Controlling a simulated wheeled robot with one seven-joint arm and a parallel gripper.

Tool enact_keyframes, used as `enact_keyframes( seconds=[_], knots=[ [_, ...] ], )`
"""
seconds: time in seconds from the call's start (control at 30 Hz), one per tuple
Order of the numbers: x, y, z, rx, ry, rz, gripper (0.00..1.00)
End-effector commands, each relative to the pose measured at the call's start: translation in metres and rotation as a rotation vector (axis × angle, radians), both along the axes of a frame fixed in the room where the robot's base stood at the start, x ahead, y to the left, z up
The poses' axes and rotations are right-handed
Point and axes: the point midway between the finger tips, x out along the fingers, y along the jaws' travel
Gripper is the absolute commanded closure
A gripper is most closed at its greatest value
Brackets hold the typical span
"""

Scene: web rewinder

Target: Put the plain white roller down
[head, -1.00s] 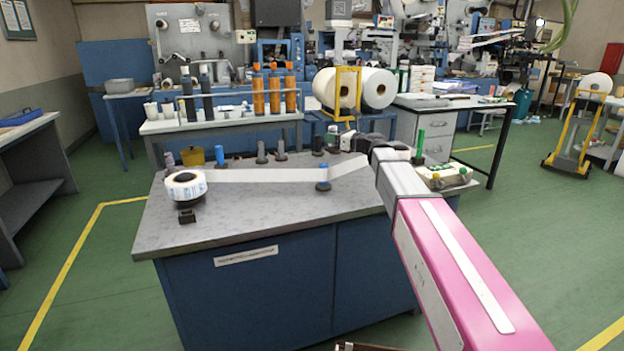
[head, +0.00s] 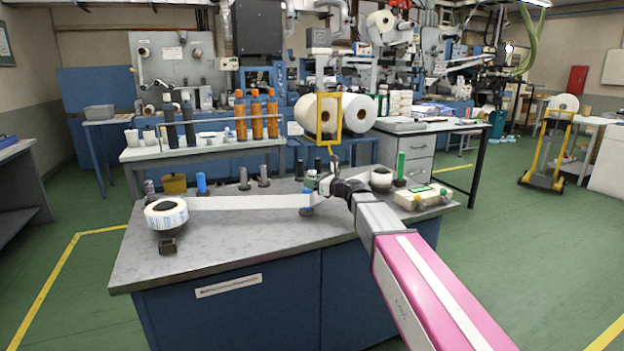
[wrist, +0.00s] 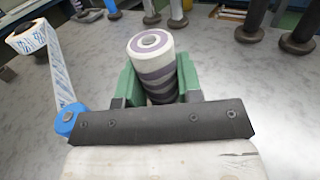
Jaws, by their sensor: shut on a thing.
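My gripper (wrist: 157,88) is shut on an upright roller (wrist: 152,62). In the head view my gripper (head: 331,186) is over the grey table (head: 240,240), just right of a blue roller (head: 307,203). A white web (head: 245,202) runs from a printed label roll (head: 166,213) to the blue roller.
Grey posts (head: 264,176) and a light blue roller (head: 201,184) stand along the table's back. The table's front middle is clear.

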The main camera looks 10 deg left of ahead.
Motion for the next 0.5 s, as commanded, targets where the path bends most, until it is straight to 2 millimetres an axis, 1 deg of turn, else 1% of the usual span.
enact_keyframes(
  seconds=[0.07, 0.33, 0.4, 0.5],
  knots=[
    [0.0, 0.0, -0.003, 0.004, 0.001, 0.0, 1.0],
    [0.0, 0.0, -0.03, 0.004, 0.002, 0.0, 1.0],
    [0.0, 0.0, -0.034, 0.004, 0.001, 0.0, 1.0],
    [0.0, 0.0, -0.035, 0.004, 0.0, 0.0, 1.0]
  ],
)
